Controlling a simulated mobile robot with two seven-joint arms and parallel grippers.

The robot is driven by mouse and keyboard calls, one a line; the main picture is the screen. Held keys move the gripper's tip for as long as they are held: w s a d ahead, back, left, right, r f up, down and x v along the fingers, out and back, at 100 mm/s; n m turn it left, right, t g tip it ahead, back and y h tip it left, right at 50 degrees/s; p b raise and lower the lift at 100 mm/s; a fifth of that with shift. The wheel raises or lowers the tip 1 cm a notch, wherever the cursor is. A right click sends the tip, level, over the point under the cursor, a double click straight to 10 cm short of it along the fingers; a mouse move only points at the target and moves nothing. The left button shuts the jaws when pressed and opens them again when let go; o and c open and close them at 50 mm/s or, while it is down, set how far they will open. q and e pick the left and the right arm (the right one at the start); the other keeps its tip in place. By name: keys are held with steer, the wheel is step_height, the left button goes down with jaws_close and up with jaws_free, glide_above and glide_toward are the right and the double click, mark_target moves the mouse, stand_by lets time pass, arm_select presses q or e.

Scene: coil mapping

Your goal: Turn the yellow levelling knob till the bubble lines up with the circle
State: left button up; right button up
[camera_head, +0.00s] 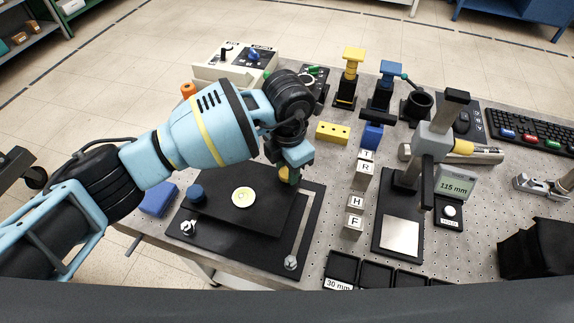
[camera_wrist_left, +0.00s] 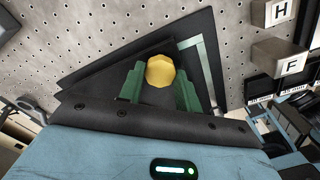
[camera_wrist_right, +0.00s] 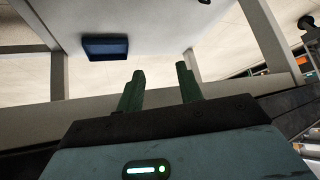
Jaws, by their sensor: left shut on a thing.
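The yellow levelling knob (camera_head: 294,178) sits at the back right corner of a black levelling plate (camera_head: 258,220). My left gripper (camera_head: 288,168) points down over it and is shut on it. In the left wrist view the knob's faceted yellow top (camera_wrist_left: 160,71) shows between the green fingers (camera_wrist_left: 158,88). The round, pale yellow bubble level (camera_head: 243,197) lies on the plate; its bubble and circle are too small to tell apart surely. A blue knob (camera_head: 196,192) stands at the plate's left corner. My right gripper (camera_wrist_right: 160,84) is open and empty, away from the plate.
Lettered blocks (camera_head: 354,203), a yellow block (camera_head: 333,132) and a black stand (camera_head: 402,220) with a 115 mm display (camera_head: 454,186) are right of the plate. Black trays (camera_head: 377,275) lie in front. A control box (camera_head: 236,66) stands behind my left arm.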

mark_target(287, 171)
arm_select(q)
steer(key=m, duration=0.3)
steer(key=shift+f+m+b, duration=0.1)
steer(key=shift+m+b, duration=0.2)
steer(key=shift+m, duration=0.1)
steer(key=m+b, duration=0.1)
steer(key=m, duration=0.2)
steer(key=shift+f+m, duration=0.1)
steer(key=shift+m, duration=0.2)
steer(key=m+b, duration=0.1)
steer(key=m, duration=0.2)
steer(key=shift+m, duration=0.3)
steer(key=shift+s+f+m+b, duration=0.1)
steer(key=shift+m+b, duration=0.75)
steer(key=shift+m, duration=1.05)
arm_select(e)
steer(key=s+f+g, duration=0.1)
steer(key=s+f, duration=0.2)
steer(key=f, duration=0.2)
steer(key=shift+a+f, duration=0.15)
steer(key=shift+a, duration=0.05)
arm_select(q)
steer(key=o, duration=1)
steer(key=shift+r, duration=0.2)
steer(key=shift+r, duration=3.9)
arm_select(e)
steer(key=shift+s+f, duration=0.1)
steer(key=shift+f, duration=0.1)
